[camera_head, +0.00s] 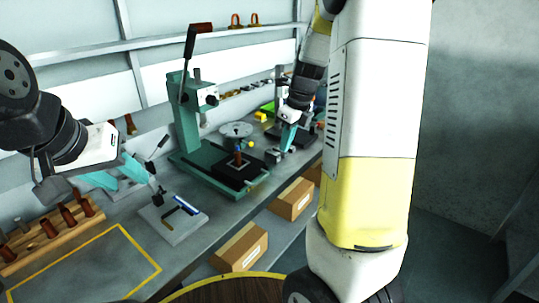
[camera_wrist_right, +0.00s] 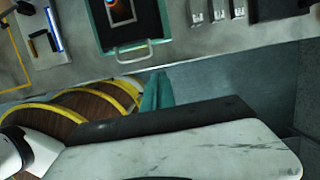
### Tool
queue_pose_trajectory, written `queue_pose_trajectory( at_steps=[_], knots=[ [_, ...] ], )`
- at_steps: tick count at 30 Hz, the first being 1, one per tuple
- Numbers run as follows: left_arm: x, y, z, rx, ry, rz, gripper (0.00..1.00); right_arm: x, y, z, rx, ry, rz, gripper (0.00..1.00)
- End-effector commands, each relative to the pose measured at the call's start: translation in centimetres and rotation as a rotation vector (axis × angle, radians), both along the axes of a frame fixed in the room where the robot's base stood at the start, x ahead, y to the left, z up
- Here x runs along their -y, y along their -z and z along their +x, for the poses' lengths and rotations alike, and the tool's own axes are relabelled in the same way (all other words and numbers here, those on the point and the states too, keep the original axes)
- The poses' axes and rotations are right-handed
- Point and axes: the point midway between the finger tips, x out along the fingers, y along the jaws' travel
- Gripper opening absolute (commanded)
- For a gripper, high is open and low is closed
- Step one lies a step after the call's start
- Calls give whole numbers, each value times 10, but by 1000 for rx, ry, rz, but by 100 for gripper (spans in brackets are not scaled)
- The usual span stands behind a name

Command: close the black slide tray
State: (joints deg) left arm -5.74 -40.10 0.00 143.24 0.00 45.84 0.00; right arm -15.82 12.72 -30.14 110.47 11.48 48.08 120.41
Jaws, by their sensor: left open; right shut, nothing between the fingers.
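The black slide tray (camera_head: 229,174) sits on the green base of the green press (camera_head: 187,120), toward the front of the bench, with a small copper-coloured piece on it. In the right wrist view the black tray (camera_wrist_right: 148,22) shows at the top, with a pale green handle (camera_wrist_right: 133,60) at its near side. How far out the tray stands is hard to tell. My right gripper (camera_head: 288,138) is shut and empty, right of the press; its teal fingers (camera_wrist_right: 156,88) are apart from the handle. My left gripper (camera_head: 122,176) is open and empty, left of the press.
A small grey fixture (camera_head: 174,223) with a blue-and-white part stands left of the press. A wooden rack (camera_head: 50,240) is at the far left. Cardboard boxes (camera_head: 240,250) sit below the bench edge. The yellow-outlined area (camera_head: 95,268) is clear.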

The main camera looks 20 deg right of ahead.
Motion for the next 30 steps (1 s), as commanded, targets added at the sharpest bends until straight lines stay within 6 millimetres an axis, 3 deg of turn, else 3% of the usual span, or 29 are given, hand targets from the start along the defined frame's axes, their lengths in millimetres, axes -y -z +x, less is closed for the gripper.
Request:
queue_pose_trajectory(
  at_steps=[5,18,24,30],
  knots=[
    [0,0,0,0,0,0,44,-2,17,3,-8,16,0,0],
    [0,0,0,0,0,0,44,-16,101,21,-7,13,1,0],
    [0,0,0,0,0,0,44,-34,98,44,-3,11,1,0],
    [0,0,0,0,0,0,44,-39,97,51,-3,12,1,0]
  ],
)
